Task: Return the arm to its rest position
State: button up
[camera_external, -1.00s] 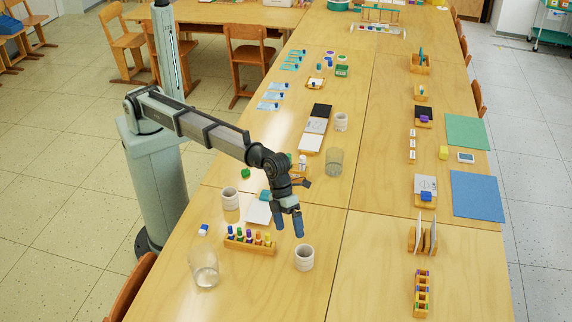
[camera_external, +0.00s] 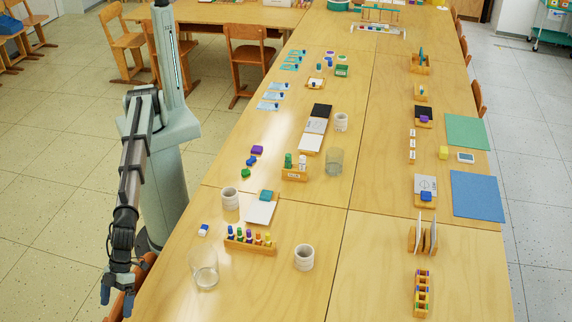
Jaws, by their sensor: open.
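My gripper (camera_external: 116,297) hangs low at the left, beside the long table's near left edge, with its fingers pointing down. The fingers are apart and nothing shows between them. My arm reaches down and forward from its base, clear of the tabletop in the picture. The gripper overlaps a wooden chair (camera_external: 146,268) in the view; I cannot tell whether they touch.
Open floor (camera_external: 45,215) lies left of my arm.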

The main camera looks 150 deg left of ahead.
jog(key=s+d+f+n+g, duration=0.2)
jog(key=s+d+f, duration=0.7)
jog(key=s+d, duration=0.35)
jog(key=s+a+f+m+g+y, duration=0.1)
jog(key=s+a+f+g, duration=0.1)
jog(key=s+a+f, duration=0.45)
jog(key=s+a+f+m+g+y, duration=0.1)
jog(key=s+a+f+g+y, duration=0.2)
jog(key=s+f, duration=0.65)
jog(key=s+a+f+m+g, duration=0.15)
jog(key=s+a+f, duration=0.4)
jog(key=f, duration=0.65)
jog(key=s+a+f+n+g+y, duration=0.1)
jog(key=s+a+f+n, duration=0.2)
jog(key=s+a, duration=0.6)
jog(key=s+a+f+n+g+y, duration=0.1)
jog(key=s+a+f+n+g, duration=0.15)
jog(key=s+a, duration=0.75)
jog(key=s+a+n, duration=0.8)
jog(key=s+a, duration=0.3)
jog(key=a, duration=0.5)
jog(key=shift+s+a+r, duration=0.25)
jog(key=shift+r, duration=0.1)
